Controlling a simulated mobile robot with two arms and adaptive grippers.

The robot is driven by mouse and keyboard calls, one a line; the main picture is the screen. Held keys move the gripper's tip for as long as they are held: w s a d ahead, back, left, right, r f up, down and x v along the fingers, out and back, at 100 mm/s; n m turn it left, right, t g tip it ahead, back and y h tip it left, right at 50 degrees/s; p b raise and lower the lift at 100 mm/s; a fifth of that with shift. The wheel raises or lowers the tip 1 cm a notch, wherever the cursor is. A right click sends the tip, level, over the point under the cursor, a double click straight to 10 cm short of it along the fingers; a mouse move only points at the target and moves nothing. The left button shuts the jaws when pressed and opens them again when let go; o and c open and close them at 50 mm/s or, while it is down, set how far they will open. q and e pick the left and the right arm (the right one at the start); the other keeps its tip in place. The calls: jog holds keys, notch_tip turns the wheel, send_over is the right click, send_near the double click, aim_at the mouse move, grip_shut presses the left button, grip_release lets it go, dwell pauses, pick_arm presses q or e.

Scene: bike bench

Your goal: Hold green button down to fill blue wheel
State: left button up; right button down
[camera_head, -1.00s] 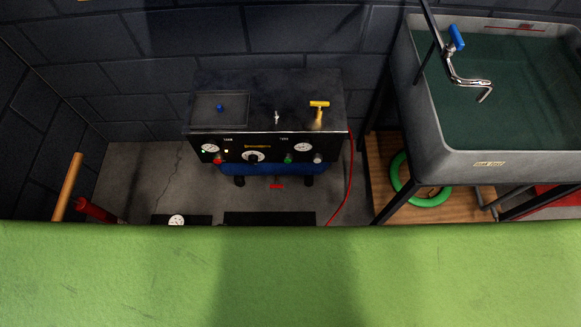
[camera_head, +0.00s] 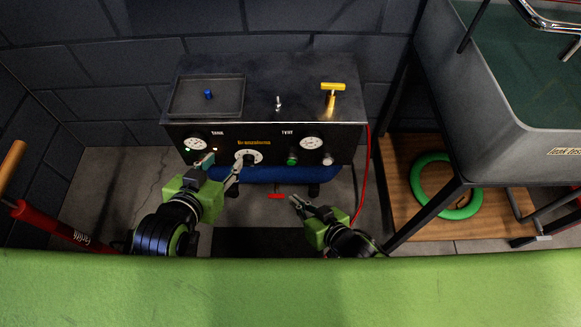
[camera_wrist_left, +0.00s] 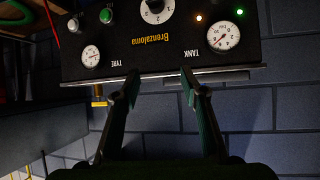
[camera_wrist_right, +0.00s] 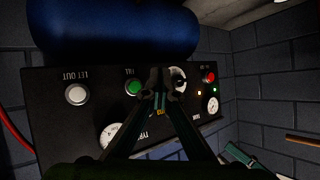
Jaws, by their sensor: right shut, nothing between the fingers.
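The black compressor panel (camera_head: 225,141) faces me, with the green button (camera_head: 292,158) on its right half. The green button also shows in the left wrist view (camera_wrist_left: 106,16) and, beside the fingers, in the right wrist view (camera_wrist_right: 133,88). My left gripper (camera_head: 225,160) is open and empty in front of the panel's left half, near the white dial knob (camera_head: 247,157). My right gripper (camera_head: 298,201) is shut and empty, below the green button and apart from it in the head view. I see no blue wheel in these frames.
A blue tank (camera_head: 265,174) sits under the panel. A red hose (camera_head: 364,180) hangs at its right. The white let-out button (camera_wrist_right: 77,95) neighbours the green one. A sink (camera_head: 500,120) and a green ring (camera_head: 420,190) are at the right. A red pump (camera_head: 50,224) leans left.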

aim_at(291, 163)
pick_arm(q)
jog(key=shift+s+d+r+b, duration=0.15)
jog(key=shift+r+b, duration=0.05)
jog(key=shift+r, duration=0.2)
jog(key=shift+s+d+r+b, duration=0.1)
jog(key=shift+r+b, duration=0.05)
jog(key=shift+r, duration=0.25)
pick_arm(e)
jog(key=shift+s+a+r+y, duration=0.15)
jog(key=shift+a+r+y, duration=0.15)
jog(key=shift+a, duration=0.1)
pick_arm(q)
jog(key=shift+r+t, duration=0.1)
jog(key=shift+t, duration=0.2)
jog(key=w+d+r+t+h+b, duration=0.1)
jog(key=r+t, duration=0.2)
jog(key=r, duration=0.4)
jog(key=w+d+r+t+h+b, duration=0.1)
jog(key=w+d+r+t+b, duration=0.1)
jog(key=r+t, duration=0.2)
notch_tip(291, 163, up, 3)
jog(key=shift+w+r+h, duration=0.15)
jog(key=shift+r+h, duration=0.05)
jog(key=shift+h, duration=0.1)
pick_arm(e)
jog(key=w, duration=0.9)
pick_arm(q)
jog(key=shift+w+f, duration=0.1)
jog(key=shift+f, duration=0.15)
